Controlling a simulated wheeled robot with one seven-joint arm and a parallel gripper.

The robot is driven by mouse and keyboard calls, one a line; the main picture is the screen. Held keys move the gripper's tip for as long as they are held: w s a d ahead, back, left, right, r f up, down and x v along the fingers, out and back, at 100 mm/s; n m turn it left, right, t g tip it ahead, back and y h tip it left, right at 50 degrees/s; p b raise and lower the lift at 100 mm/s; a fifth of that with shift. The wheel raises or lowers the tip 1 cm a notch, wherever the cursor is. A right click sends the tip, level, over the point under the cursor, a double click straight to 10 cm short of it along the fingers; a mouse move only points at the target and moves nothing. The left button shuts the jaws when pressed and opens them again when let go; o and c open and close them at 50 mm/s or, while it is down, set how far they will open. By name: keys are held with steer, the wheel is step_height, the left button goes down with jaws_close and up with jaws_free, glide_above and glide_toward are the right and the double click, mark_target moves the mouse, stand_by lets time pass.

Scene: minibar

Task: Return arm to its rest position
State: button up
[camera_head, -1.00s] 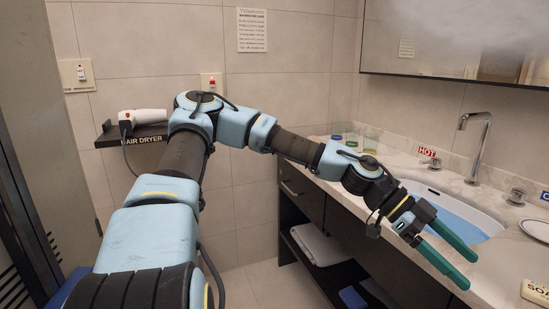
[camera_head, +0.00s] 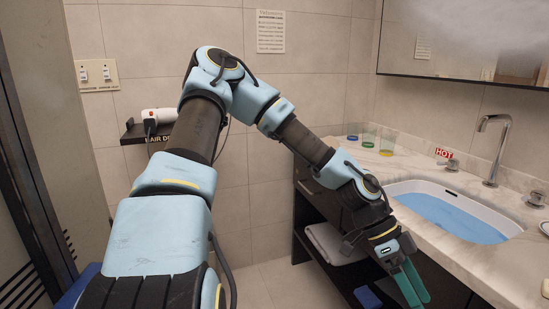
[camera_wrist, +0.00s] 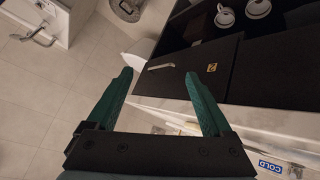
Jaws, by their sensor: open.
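My gripper (camera_head: 412,284) has green fingers and hangs in front of the dark vanity cabinet, below the edge of the counter (camera_head: 500,262), in the head view. In the wrist view my gripper (camera_wrist: 160,95) shows its two fingers spread apart with nothing between them. My arm is raised in an elbow bend, with the forearm sloping down to the right.
The counter holds a sink (camera_head: 455,213) with blue water, a faucet (camera_head: 494,150) and several small cups. A folded towel (camera_head: 332,243) lies on the open shelf below. A hair dryer (camera_head: 158,115) sits on a wall shelf at left. Tiled floor (camera_wrist: 45,95) is clear.

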steer(key=w+a+f+n+t+y, duration=0.1)
steer(key=w+a+n+t+y, duration=0.1)
steer(key=w+a+n, duration=0.5)
steer(key=w+a+f+n+t+y, duration=0.1)
steer(key=w+a+n+t+y, duration=0.15)
steer(key=a, duration=0.75)
steer(key=w+a+r+n+t, duration=0.2)
steer(key=a+r+n, duration=0.3)
steer(key=a, duration=0.3)
steer(key=w+a+r+n+t+p, duration=0.1)
steer(key=w+a+r+n+t, duration=0.1)
steer(key=a+r+n, duration=0.3)
steer(key=a+n, duration=0.3)
steer(key=a, duration=0.1)
steer(key=shift+w+a+r, duration=0.2)
steer(key=shift+a, duration=0.1)
steer(key=shift+y, duration=0.25)
